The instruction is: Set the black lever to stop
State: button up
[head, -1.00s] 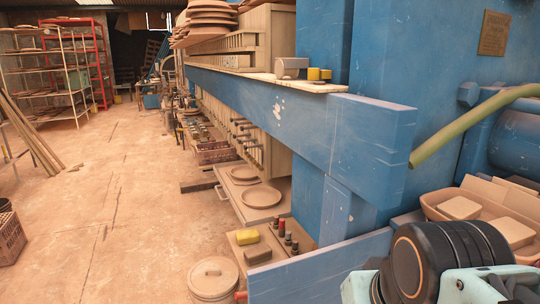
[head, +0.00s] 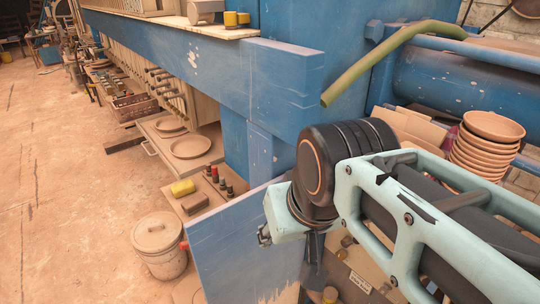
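I cannot pick out the black lever for certain in the head view. A brown panel (head: 343,270) with round knobs and a small white label (head: 360,282) shows low in the middle, partly behind my pale green and black arm. A narrow dark part hangs beside the panel, just below my arm's black joint. I cannot tell whether it is the lever or part of my gripper. The fingertips of my gripper cannot be made out.
A blue plate (head: 235,245) stands upright left of the panel. A long blue beam (head: 215,55) runs above it. A lidded clay pot (head: 160,245) stands on the floor at left. Stacked bowls (head: 486,145) and a green hose (head: 385,60) are at right. The floor at far left is clear.

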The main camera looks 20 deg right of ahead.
aim_at(346, 242)
jog(key=z, duration=1.4)
